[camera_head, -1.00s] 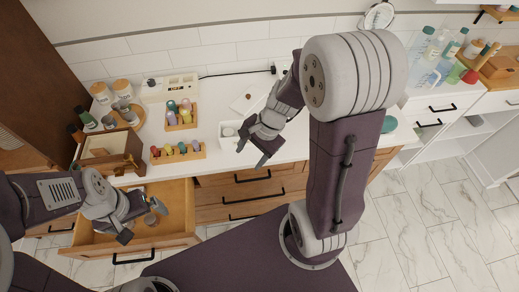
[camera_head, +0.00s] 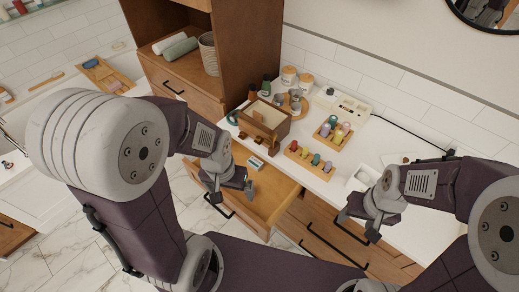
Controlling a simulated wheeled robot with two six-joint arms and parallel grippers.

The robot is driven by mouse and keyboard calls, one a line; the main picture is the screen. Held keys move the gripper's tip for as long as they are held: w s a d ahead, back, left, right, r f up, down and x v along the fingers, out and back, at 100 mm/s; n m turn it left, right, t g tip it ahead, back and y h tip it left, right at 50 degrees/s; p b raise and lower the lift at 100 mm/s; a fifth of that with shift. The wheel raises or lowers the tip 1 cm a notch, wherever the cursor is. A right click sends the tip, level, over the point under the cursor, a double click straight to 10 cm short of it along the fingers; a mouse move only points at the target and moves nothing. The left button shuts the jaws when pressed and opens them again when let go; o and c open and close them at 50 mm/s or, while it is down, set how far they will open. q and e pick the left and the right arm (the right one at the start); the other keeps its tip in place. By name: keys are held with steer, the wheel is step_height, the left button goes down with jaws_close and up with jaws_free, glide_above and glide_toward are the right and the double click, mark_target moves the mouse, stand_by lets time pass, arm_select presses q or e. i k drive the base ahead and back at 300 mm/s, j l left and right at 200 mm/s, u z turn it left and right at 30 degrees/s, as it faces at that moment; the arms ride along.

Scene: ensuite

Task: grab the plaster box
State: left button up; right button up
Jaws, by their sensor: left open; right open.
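A small white and teal box (camera_head: 255,162), which looks like the plaster box, lies in the open wooden drawer (camera_head: 272,205) near its back left. Its print is too small to read. My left gripper (camera_head: 232,194) is open over the left front part of the drawer, nearer to me than the box and apart from it. My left arm covers part of the drawer. My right gripper (camera_head: 357,227) is open and empty in front of the counter, right of the drawer.
On the counter above the drawer stand a wooden box (camera_head: 264,121), racks of colourful bottles (camera_head: 311,158) and a white tray (camera_head: 362,179). A tall wooden cabinet (camera_head: 225,80) rises behind on the left. Closed drawers (camera_head: 325,235) lie right of the open one.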

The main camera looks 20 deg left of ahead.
mark_target(254, 163)
steer(key=u, duration=0.6)
steer(key=i+j+z, duration=0.25)
steer(key=z, duration=0.2)
steer(key=i+j+z, duration=0.2)
steer(key=j+z, duration=0.25)
steer(key=i+j+z, duration=0.15)
steer(key=j+z, duration=1.25)
steer(key=j, duration=0.2)
steer(key=k+j+z, duration=0.15)
steer(key=j+z, duration=0.3)
steer(key=k+j+z, duration=0.2)
steer(key=j+z, duration=0.3)
steer(key=k+j+z, duration=0.25)
steer(key=z, duration=0.2)
steer(key=j, duration=0.1)
